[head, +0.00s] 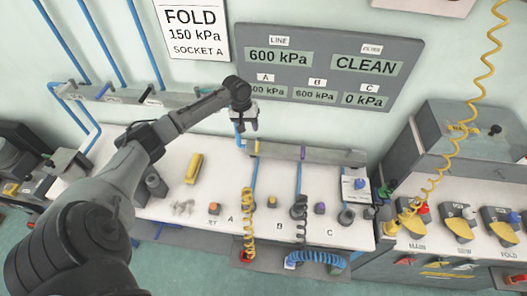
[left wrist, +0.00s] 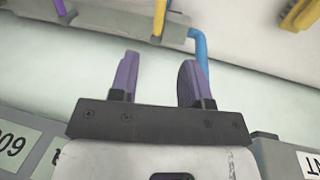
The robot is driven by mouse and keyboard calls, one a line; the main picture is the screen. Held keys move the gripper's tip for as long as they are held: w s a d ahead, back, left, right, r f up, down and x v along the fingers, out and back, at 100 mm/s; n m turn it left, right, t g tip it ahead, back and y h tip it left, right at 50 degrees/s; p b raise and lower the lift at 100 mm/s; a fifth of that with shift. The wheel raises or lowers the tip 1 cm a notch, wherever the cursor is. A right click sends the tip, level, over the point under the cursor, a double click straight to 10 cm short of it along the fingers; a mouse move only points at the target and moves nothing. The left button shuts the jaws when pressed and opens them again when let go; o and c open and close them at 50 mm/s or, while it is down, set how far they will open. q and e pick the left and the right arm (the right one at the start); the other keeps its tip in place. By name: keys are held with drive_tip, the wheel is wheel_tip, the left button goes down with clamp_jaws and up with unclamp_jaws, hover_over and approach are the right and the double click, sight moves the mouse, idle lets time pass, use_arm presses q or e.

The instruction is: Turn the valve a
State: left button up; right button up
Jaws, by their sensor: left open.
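A grey manifold bar (head: 325,154) runs along the back of the white bench. It carries a yellow handle (head: 257,147) near its left end and a purple one (head: 303,152) further right. The yellow handle is probably valve a, but I read no letter on it. In the left wrist view the yellow handle (left wrist: 160,17) is at the top, beyond the fingers. My left gripper (head: 246,124) is above and slightly left of the yellow handle in the head view. Its two purple fingers (left wrist: 159,78) are apart with nothing between them. My right gripper is not in view.
A gauge panel (head: 320,75) hangs behind the manifold; its A and B readouts show 600 kPa, C shows 0 kPa. A blue pipe (left wrist: 201,46) bends at the manifold's end. Coiled hoses, including a yellow one (head: 248,212), hang over the bench (head: 205,235).

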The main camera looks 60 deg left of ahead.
sight(257, 148)
use_arm(q)
drive_tip(key=f, duration=0.4)
drive_tip(key=w+f, duration=0.1)
drive_tip(key=f, duration=0.3)
drive_tip(key=w+d+f, duration=0.1)
drive_tip(key=f, duration=0.3)
drive_tip(key=shift+w+f, duration=0.15)
drive_tip(key=shift+f, duration=0.25)
clamp_jaws()
